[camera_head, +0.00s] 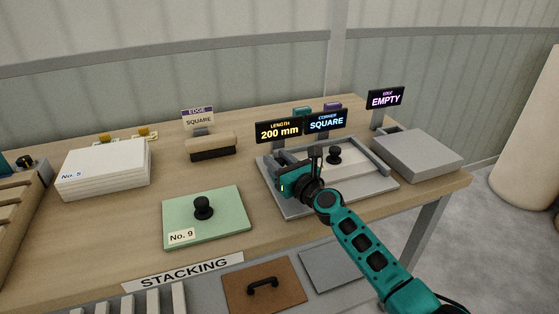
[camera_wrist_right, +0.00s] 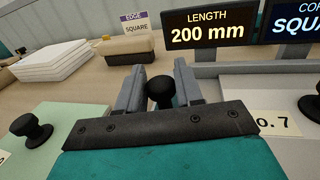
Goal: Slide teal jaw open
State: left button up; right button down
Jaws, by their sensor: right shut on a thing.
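My right gripper (camera_head: 283,158) is at the left end of the grey tray fixture (camera_head: 378,186). In the right wrist view its grey fingers (camera_wrist_right: 159,75) stand on either side of a black knob (camera_wrist_right: 160,92) and are shut on it. What the knob is fixed to is hidden by the gripper, so I cannot tell the teal jaw's outline or position. A small teal block (camera_head: 302,111) shows behind the "200 mm" sign (camera_head: 280,131), but I cannot tell whether it belongs to the jaw. My left gripper is not in view.
A light plate with its own black knob (camera_head: 334,156) lies in the fixture. A green No. 9 plate (camera_head: 230,227) lies to the left. A white stack (camera_head: 105,165) and brush-like block (camera_head: 211,147) stand farther left. A grey box (camera_head: 420,155) is at right.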

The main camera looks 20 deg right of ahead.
jog(key=shift+a, duration=0.75)
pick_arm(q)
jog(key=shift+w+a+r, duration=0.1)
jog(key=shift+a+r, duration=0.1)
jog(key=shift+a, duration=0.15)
pick_arm(e)
jog(key=shift+s+a, duration=0.1)
jog(key=c, duration=0.8)
grip_release()
jog(key=shift+c, duration=0.2)
jog(key=shift+s+p, duration=0.3)
jog(key=shift+s, duration=0.1)
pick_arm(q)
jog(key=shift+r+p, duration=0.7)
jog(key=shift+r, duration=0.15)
pick_arm(e)
jog(key=v, duration=1.2)
